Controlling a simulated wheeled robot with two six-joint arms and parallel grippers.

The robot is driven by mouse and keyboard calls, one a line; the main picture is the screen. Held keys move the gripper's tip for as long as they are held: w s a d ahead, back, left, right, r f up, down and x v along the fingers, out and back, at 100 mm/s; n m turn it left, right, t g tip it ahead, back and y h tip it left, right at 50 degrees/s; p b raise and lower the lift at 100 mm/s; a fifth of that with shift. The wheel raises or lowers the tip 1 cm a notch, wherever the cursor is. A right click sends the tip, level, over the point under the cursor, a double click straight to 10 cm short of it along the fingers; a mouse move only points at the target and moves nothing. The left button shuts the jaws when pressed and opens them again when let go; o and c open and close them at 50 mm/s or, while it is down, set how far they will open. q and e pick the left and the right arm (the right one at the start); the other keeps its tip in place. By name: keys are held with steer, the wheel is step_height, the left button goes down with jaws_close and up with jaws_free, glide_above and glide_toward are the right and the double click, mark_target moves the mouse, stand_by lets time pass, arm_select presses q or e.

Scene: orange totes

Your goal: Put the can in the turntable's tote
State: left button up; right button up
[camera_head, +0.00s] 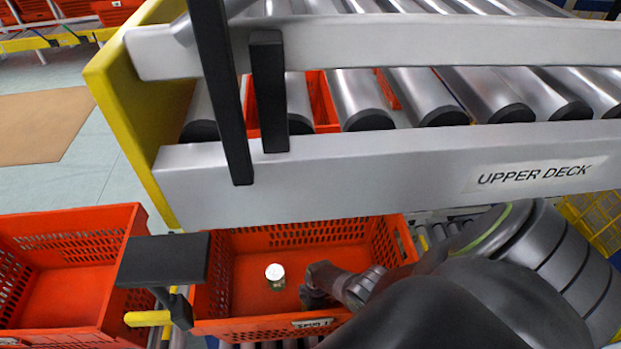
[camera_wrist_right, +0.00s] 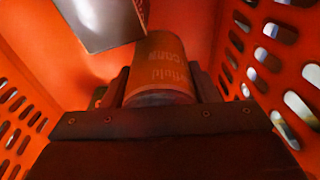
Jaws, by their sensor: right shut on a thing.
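The can (camera_head: 275,277), small with a pale top and greenish side, is inside the middle orange tote (camera_head: 222,235) under the upper deck. My right gripper (camera_head: 312,287) reaches into this tote from the right, beside the can. The right wrist view shows printed lettering on the can (camera_wrist_right: 162,68) and my right gripper (camera_wrist_right: 160,92) shut on it, with a finger at each side. Its lower end is hidden by the gripper body. My left gripper is not in view. I cannot tell which tote belongs to the turntable.
The grey upper deck rail (camera_head: 400,165) and its rollers (camera_head: 410,95) hang over the tote's far side. Another orange tote (camera_head: 70,300) stands empty at left. A black plate on a post (camera_head: 162,260) stands between the totes. Perforated tote walls (camera_wrist_right: 275,60) are close around the gripper.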

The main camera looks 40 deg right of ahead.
steer(key=shift+f+b, duration=1.5)
steer(key=shift+f, duration=0.4)
steer(key=shift+f, duration=0.1)
steer(key=o, duration=1.2)
steer(key=r+p, duration=0.2)
steer(key=r, duration=0.1)
steer(key=r+p, duration=0.3)
steer(key=r, duration=0.1)
steer(key=d+r+p, duration=0.1)
steer(key=r+p, duration=0.2)
steer(key=shift+s+d+r, duration=0.1)
steer(key=shift+s+r, duration=0.05)
steer(key=shift+s, duration=0.25)
steer(key=shift+s+d+r+p, duration=0.15)
steer(key=shift+r+p, duration=0.3)
steer(key=shift+r, duration=0.5)
